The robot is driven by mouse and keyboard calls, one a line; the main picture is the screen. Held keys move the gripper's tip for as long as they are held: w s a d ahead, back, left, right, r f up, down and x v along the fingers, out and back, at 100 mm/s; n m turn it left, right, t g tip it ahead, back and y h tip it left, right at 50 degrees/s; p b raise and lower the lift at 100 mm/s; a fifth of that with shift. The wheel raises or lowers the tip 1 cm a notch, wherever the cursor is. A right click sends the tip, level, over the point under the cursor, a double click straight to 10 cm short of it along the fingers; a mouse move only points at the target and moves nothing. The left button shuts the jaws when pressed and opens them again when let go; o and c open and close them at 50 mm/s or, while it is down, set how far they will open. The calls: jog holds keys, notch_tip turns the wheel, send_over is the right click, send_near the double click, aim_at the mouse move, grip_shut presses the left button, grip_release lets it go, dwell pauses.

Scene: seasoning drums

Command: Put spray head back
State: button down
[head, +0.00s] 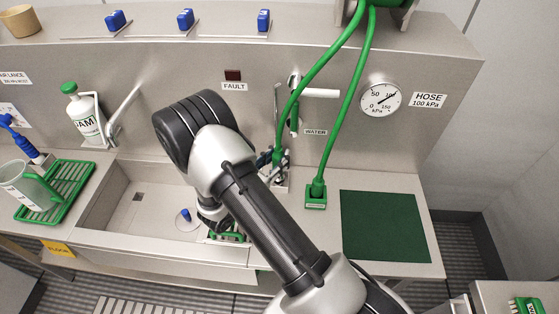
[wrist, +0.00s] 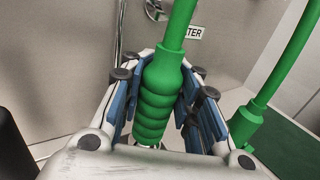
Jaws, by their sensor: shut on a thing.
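The spray head appears as a green ribbed grip (wrist: 157,97) on the end of a green hose (wrist: 178,22). My gripper (wrist: 160,85) is shut around it, with blue-padded fingers on both sides. It stands roughly upright in the wrist view, hose end up. In the head view my gripper (head: 269,159) is behind my arm, at the counter right of the sink, and the spray head (head: 278,155) shows only in part. Its lower end is hidden, so I cannot tell whether it is seated in anything.
A second hose run ends in a green block (head: 316,198) close on the right. A dark green mat (head: 383,226) lies farther right. The sink (head: 140,210) is left, with a green tray (head: 62,190) beyond it. A water lever (head: 318,93) and gauge (head: 381,95) are on the wall behind.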

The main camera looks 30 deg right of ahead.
jog(key=shift+f, duration=0.4)
jog(key=shift+f, duration=0.2)
jog(key=c, duration=1.2)
grip_release()
